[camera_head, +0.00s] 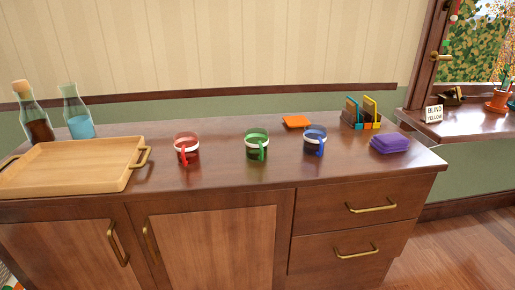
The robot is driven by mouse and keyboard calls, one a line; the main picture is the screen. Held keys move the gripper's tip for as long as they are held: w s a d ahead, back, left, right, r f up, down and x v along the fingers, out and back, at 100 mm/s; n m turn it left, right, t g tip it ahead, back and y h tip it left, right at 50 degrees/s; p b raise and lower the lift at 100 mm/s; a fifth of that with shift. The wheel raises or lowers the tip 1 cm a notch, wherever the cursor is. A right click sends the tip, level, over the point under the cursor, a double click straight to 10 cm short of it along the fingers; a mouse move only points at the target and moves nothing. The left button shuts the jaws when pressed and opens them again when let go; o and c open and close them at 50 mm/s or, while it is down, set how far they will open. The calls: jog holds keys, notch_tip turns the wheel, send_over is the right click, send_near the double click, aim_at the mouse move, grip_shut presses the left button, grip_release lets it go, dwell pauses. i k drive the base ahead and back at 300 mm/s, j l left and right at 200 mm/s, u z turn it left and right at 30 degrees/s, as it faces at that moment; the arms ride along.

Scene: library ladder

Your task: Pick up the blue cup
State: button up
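The blue cup (315,140) stands upright on the wooden cabinet top, right of the middle. It is see-through blue with a white band, and its blue handle faces the front. A green cup (257,145) of the same kind stands to its left, and a red cup (187,148) stands further left. The cups are apart from each other. My gripper is not in view.
A wooden tray (118,183) and two bottles (78,118) are at the left. An orange square (296,121) lies behind the cups. A purple block (390,143) and a holder with colored cards (361,119) are right of the blue cup. The front counter strip is clear.

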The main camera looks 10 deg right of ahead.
aim_at(314, 135)
jog(key=i+j+z, duration=0.15)
jog(key=z, duration=0.15)
jog(key=i+j+z, duration=0.1)
jog(key=j+z, duration=0.2)
jog(key=j, duration=0.15)
jog(key=i+j+z, duration=0.1)
jog(key=j+z, duration=0.5)
jog(key=i+j, duration=0.05)
